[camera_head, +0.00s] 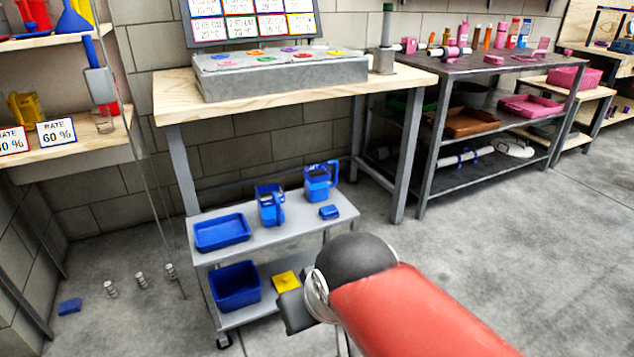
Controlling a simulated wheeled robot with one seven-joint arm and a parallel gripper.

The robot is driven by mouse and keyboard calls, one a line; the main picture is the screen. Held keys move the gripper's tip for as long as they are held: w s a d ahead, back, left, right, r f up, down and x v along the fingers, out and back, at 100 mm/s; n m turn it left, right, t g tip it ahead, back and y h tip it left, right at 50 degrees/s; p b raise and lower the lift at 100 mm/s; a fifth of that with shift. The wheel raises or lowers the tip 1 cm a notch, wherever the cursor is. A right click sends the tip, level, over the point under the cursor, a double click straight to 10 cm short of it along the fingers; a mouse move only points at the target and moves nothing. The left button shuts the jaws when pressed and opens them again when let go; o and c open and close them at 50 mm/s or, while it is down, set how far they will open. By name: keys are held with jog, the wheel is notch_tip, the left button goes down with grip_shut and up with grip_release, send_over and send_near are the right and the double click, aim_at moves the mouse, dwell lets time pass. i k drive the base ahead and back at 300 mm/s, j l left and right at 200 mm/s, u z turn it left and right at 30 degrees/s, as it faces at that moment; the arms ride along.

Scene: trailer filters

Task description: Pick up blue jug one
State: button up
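Two blue jugs stand upright on the top shelf of a small grey cart (290,238). One jug (269,206) is near the middle of the shelf. The other jug (318,184) is farther right and back, with its handle to the right. I cannot tell which is jug one. My red arm reaches in from the lower right and ends in a dark rounded joint. A dark grey part that looks like my gripper (296,312) shows left of that joint, low in front of the cart and apart from both jugs. Its fingers are hidden or unclear.
A blue tray (222,233) and a small blue block (329,212) share the top shelf. Below are a blue bin (236,287) and a yellow item (285,281). A wooden bench (300,92) stands behind. The floor at right is clear.

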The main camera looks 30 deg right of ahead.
aim_at(268, 189)
jog(key=i+l+z, duration=0.1)
jog(key=l, duration=0.25)
jog(key=i+l+z, duration=0.15)
jog(key=l, duration=0.2)
jog(key=l+z, duration=0.1)
jog(key=l, duration=0.25)
jog(key=i+l+z, duration=0.1)
jog(key=l, duration=0.25)
jog(key=i, duration=0.1)
